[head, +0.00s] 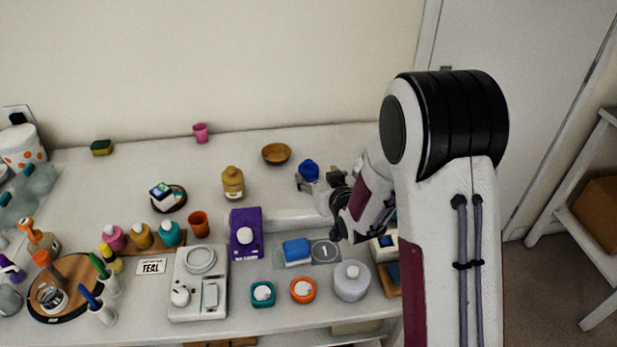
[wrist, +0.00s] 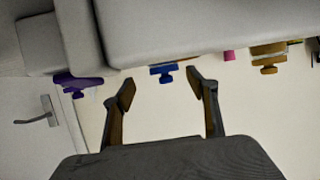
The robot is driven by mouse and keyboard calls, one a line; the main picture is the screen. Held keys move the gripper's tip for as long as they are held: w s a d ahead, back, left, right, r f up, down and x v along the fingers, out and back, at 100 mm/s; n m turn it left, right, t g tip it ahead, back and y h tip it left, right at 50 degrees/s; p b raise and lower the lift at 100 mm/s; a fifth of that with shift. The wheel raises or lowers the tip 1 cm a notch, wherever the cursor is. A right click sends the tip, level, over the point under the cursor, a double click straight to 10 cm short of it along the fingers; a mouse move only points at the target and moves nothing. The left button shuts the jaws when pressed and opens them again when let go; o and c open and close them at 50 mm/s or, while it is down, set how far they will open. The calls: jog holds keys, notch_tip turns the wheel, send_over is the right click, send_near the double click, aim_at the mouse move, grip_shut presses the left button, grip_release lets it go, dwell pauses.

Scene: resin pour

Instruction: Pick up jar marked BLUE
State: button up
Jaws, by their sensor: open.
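A blue jar (head: 308,169) stands toward the back of the white table in the head view, beside my arm. In the wrist view, which is upside down, the blue jar (wrist: 163,72) shows beyond and between my fingertips, partly cut off by a pale surface. No marking on it can be read. My gripper (wrist: 160,88) is open, with nothing between its fingers. In the head view my gripper (head: 318,187) is close to the jar and partly hidden by my wrist; I cannot tell whether they touch.
A purple jar (wrist: 78,84) shows in the wrist view. A mustard bottle (head: 233,183) and a wooden bowl (head: 277,153) stand left of the blue jar. A purple box (head: 246,225), a scale (head: 198,283) and several jars crowd the front. The back of the table is mostly clear.

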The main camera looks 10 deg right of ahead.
aim_at(311, 173)
jog(key=shift+a+x, duration=0.2)
jog(key=shift+x, duration=0.8)
jog(key=shift+a+x, duration=0.2)
jog(key=shift+x, duration=0.8)
jog(key=shift+w+f, duration=0.35)
jog(key=shift+w, duration=0.05)
jog(key=shift+c, duration=0.5)
jog(key=c, duration=1.2)
